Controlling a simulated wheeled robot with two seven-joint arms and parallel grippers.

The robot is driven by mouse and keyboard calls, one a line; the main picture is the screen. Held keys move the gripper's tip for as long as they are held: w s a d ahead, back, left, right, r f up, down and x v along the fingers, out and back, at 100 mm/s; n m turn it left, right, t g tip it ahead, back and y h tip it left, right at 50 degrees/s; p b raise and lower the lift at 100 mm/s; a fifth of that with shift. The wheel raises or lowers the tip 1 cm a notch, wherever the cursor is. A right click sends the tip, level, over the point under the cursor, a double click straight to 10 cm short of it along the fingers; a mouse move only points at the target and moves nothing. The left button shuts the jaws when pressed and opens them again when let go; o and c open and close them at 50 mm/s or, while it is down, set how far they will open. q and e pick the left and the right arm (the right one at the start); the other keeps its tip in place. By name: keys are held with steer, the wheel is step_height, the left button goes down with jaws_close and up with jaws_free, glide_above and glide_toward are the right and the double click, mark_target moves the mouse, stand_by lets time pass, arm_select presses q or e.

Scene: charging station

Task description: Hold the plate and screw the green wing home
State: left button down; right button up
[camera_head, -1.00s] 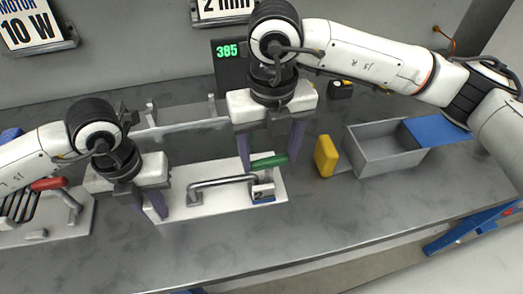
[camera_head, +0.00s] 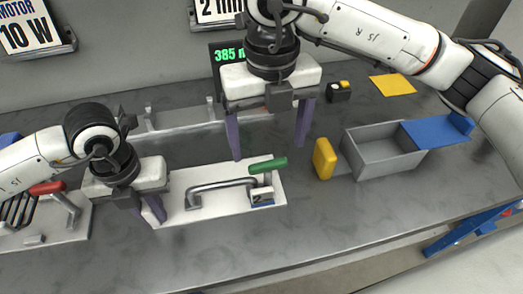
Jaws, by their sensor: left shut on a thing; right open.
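The white plate (camera_head: 228,208) lies on the grey bench with a grey bar handle (camera_head: 220,184) across it. The green wing (camera_head: 268,165) sits at the plate's right end, above a small block (camera_head: 262,196) with a dark mark and a blue base. It lies nearly level, its right end slightly higher in the picture. My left gripper (camera_head: 153,214) is shut on the plate's left end; its exact grip is partly hidden. My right gripper (camera_head: 269,152) is open and empty, with its purple fingers spread above the green wing, apart from it.
A grey open box (camera_head: 385,158) with a blue flap and a yellow block (camera_head: 325,157) stand to the right. A red-handled fixture (camera_head: 62,200) is at the left. A grey rack (camera_head: 180,119) and a display (camera_head: 229,70) are behind. The front bench is clear.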

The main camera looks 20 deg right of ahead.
step_height(320, 180, up, 7)
stand_by(0.3)
arm_select(q)
steer(key=c, duration=1.6)
jaws_free()
steer(key=shift+o, duration=0.2)
